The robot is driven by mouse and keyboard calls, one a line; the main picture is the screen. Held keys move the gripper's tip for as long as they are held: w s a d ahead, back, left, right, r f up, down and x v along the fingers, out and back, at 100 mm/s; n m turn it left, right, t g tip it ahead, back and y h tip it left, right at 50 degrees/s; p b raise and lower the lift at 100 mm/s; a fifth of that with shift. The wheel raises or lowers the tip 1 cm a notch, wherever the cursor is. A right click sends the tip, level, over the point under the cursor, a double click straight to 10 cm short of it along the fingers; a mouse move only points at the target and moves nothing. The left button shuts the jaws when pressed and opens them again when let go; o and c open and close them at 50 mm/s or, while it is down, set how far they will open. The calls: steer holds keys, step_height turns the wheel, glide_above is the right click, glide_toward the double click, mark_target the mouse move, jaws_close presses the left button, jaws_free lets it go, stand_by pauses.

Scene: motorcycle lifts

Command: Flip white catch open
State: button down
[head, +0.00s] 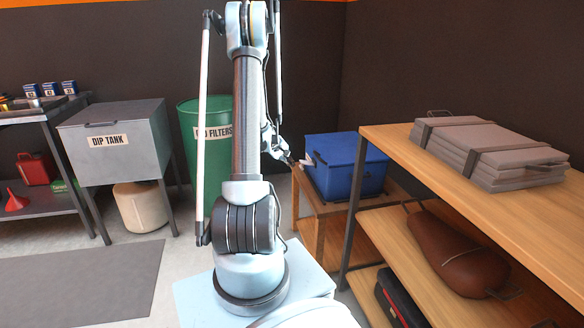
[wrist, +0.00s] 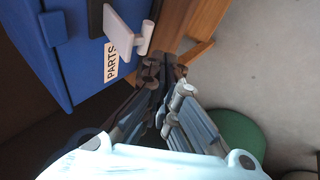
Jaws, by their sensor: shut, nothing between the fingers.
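The white catch (wrist: 128,32) is a flat plate with a short stem and bar, on the face of a blue box (wrist: 68,55) in the wrist view. A label reading PARTS (wrist: 110,62) is beside it. In the head view the blue box (head: 347,165) sits on a low wooden stand, with the catch (head: 319,157) small on its left side. My gripper (wrist: 162,72) is shut and empty, its fingertips just below the catch's bar in the wrist view. I cannot tell whether they touch. In the head view my gripper (head: 290,161) is left of the box.
A wooden shelf unit (head: 400,145) with grey folded pads (head: 490,150) stands right of the box. A green bin (head: 193,150) and a grey dip tank (head: 115,137) are to the left. Grey floor is open at lower left, around a dark mat (head: 85,285).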

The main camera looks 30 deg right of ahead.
steer(key=a+r, duration=0.5)
steer(key=a, duration=0.4)
steer(key=shift+s+a, duration=0.2)
